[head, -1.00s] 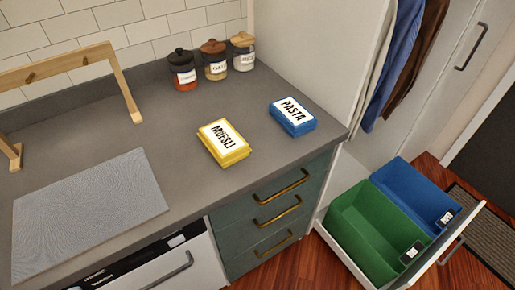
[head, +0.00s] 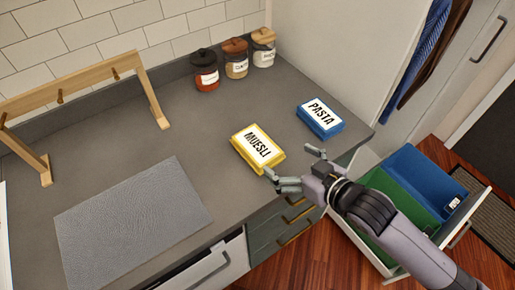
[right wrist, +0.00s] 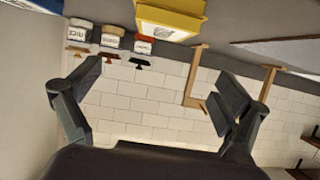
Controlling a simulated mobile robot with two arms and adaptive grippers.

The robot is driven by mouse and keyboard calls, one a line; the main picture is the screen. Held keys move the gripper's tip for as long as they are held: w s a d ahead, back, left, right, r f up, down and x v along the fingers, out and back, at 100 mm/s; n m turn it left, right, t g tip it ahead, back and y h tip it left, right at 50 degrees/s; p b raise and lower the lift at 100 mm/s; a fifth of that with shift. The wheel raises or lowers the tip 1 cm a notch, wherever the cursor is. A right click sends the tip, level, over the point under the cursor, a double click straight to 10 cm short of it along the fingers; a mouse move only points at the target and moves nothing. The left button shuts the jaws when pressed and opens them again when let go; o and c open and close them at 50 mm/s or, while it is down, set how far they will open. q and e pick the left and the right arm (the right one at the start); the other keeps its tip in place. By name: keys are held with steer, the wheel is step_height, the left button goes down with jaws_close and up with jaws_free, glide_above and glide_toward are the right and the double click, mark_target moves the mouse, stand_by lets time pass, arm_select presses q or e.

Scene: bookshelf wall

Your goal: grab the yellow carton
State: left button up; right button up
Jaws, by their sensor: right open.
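The yellow carton (head: 257,149) with a white label reading MUESLI lies flat on the grey counter in the head view. My right gripper (head: 293,168) has come in from the lower right, its fingers at the carton's right front side. It is open and nothing is between its fingers. In the right wrist view the yellow carton (right wrist: 172,18) shows at the top, beyond and between the spread fingers (right wrist: 158,100). I cannot tell whether a finger touches the carton. My left gripper is not in view.
A blue PASTA carton (head: 320,118) lies right of the yellow one. Several lidded jars (head: 236,60) stand at the back wall. A wooden rack (head: 150,95) and a grey mat (head: 130,215) are to the left. An open drawer with a green bin (head: 400,205) and a blue bin (head: 425,180) is at right.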

steer(key=p, duration=0.2)
glide_toward(252, 139)
steer(key=x, duration=0.4)
steer(key=shift+w+a, duration=0.15)
steer(key=shift+w, duration=0.1)
steer(key=shift+w+a+f, duration=0.1)
steer(key=shift+w+a, duration=0.2)
steer(key=shift+w, duration=0.1)
steer(key=p+x, duration=0.1)
steer(key=x, duration=0.2)
steer(key=shift+f, duration=0.1)
steer(key=shift+w+a+f, duration=0.3)
steer(key=shift+w+a, duration=0.05)
steer(key=shift+w, duration=0.05)
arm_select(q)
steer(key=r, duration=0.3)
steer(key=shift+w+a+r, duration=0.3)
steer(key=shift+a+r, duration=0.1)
arm_select(e)
steer(key=shift+c, duration=0.3)
steer(key=c, duration=1.2)
